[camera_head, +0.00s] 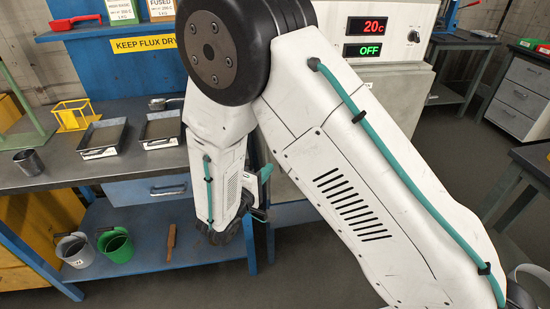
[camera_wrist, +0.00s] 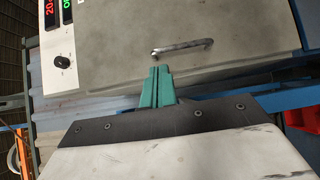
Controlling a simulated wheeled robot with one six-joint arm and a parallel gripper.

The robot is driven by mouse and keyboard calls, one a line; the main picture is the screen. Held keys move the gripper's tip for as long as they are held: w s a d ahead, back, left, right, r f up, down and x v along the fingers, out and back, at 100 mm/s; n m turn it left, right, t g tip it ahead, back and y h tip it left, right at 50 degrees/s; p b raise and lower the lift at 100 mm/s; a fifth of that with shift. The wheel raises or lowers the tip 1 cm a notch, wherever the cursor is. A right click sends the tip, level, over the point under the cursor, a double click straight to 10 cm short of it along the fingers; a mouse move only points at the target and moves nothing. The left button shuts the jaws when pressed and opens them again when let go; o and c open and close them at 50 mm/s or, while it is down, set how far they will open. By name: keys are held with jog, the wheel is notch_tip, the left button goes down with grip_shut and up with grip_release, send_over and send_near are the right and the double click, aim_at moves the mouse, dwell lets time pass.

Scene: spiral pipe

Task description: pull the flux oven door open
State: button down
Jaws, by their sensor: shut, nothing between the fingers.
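The flux oven (camera_head: 388,75) stands behind my arm in the head view. Its panel reads 20c and OFF; my arm hides most of its front. In the wrist view, the grey oven door (camera_wrist: 235,32) fills the upper part and looks closed. Its metal bar handle (camera_wrist: 182,47) runs slightly tilted near the door's lower edge. My gripper (camera_wrist: 160,70) shows teal fingers, shut and empty, with the tips just short of the handle's left part in the picture. Whether they touch it I cannot tell. In the head view, my gripper (camera_head: 265,172) is partly hidden by my arm.
A workbench (camera_head: 50,172) stands at the left, bearing two metal trays (camera_head: 103,138), a yellow frame (camera_head: 73,114) and a dark cup (camera_head: 29,162). Buckets (camera_head: 115,246) stand on its lower shelf. A drawer cabinet (camera_head: 522,95) is at the right. Floor is open between.

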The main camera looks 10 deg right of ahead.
aim_at(275, 158)
jog(key=shift+n+t+y, duration=0.4)
jog(key=shift+t, duration=0.1)
jog(key=w+d, duration=0.1)
jog(key=w, duration=0.1)
jog(key=w+d+f, duration=0.1)
jog(key=w, duration=0.2)
jog(key=w+d, duration=0.2)
jog(key=w, duration=0.1)
jog(key=shift+d+f, duration=0.1)
jog(key=shift+f, duration=0.3)
